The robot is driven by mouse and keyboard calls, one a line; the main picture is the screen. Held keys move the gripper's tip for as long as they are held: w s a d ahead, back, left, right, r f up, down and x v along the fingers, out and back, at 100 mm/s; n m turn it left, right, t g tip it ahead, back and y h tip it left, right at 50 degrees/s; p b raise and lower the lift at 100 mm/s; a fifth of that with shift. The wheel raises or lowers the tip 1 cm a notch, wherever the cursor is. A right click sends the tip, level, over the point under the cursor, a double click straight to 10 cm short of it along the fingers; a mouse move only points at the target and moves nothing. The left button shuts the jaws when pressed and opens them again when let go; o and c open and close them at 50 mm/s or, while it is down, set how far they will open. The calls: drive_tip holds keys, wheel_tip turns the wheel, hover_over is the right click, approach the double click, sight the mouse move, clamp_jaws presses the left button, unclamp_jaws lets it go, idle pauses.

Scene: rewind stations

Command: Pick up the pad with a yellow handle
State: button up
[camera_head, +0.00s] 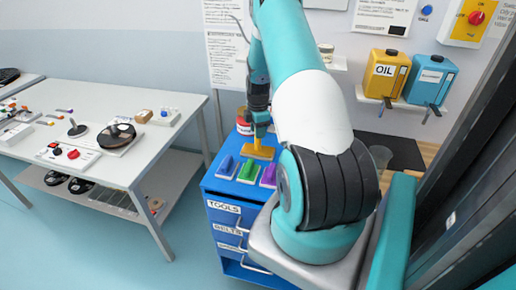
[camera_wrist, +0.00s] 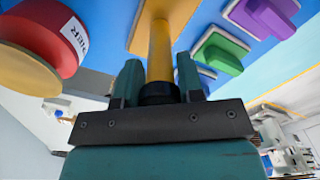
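The pad with a yellow handle (camera_head: 262,152) stands on top of the blue cabinet, at its back. In the wrist view its yellow handle (camera_wrist: 160,45) rises from a tan base and runs down between my two fingers. My gripper (camera_head: 260,122) is above this pad, pointing down. In the wrist view my gripper (camera_wrist: 158,78) has one finger on each side of the handle; contact is not clear. Pads with blue (camera_head: 228,164), green (camera_head: 249,170) and purple (camera_head: 269,176) handles stand in front of it.
A red container with a white label (camera_wrist: 45,35) stands close to the left of my gripper. The blue cabinet (camera_head: 222,190) has labelled drawers. A white table (camera_head: 150,150) with parts is at left. Yellow (camera_head: 385,75) and blue (camera_head: 428,82) canisters sit on a wall shelf.

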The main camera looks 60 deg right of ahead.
clamp_jaws()
drive_tip(key=shift+r, duration=0.2)
wheel_tip(320, 180, up, 20)
drive_tip(key=b, duration=0.5)
drive_tip(key=shift+b, duration=0.35)
drive_tip(key=shift+f, duration=0.1)
